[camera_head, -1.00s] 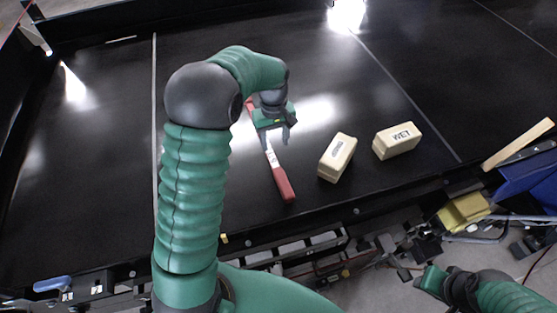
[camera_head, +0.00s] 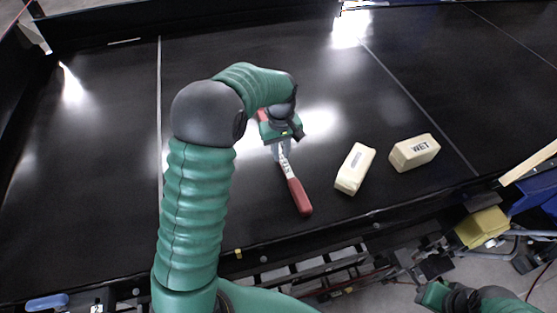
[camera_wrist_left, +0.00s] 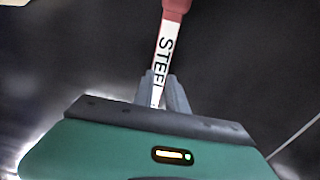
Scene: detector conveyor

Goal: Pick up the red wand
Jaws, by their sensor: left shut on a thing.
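The red wand (camera_head: 299,196) lies along the black conveyor belt (camera_head: 100,180), with red ends and a white middle section. In the left wrist view its white part, lettered "STEEL" (camera_wrist_left: 167,45), runs between the fingers, with a red end (camera_wrist_left: 176,6) at the top. My left gripper (camera_head: 281,151) is shut on the white middle of the wand; it also shows in the left wrist view (camera_wrist_left: 164,92). My arm and gripper cover part of the wand in the head view. I cannot tell whether the wand touches the belt. My right gripper (camera_head: 432,293) is at the lower right, away from the wand.
Two cream blocks lie right of the wand: one nearer (camera_head: 355,168) and one marked "WET" (camera_head: 414,152). A yellow block (camera_head: 482,227) and a blue bin (camera_head: 537,192) are beyond the belt's edge at right. The belt's left side is clear.

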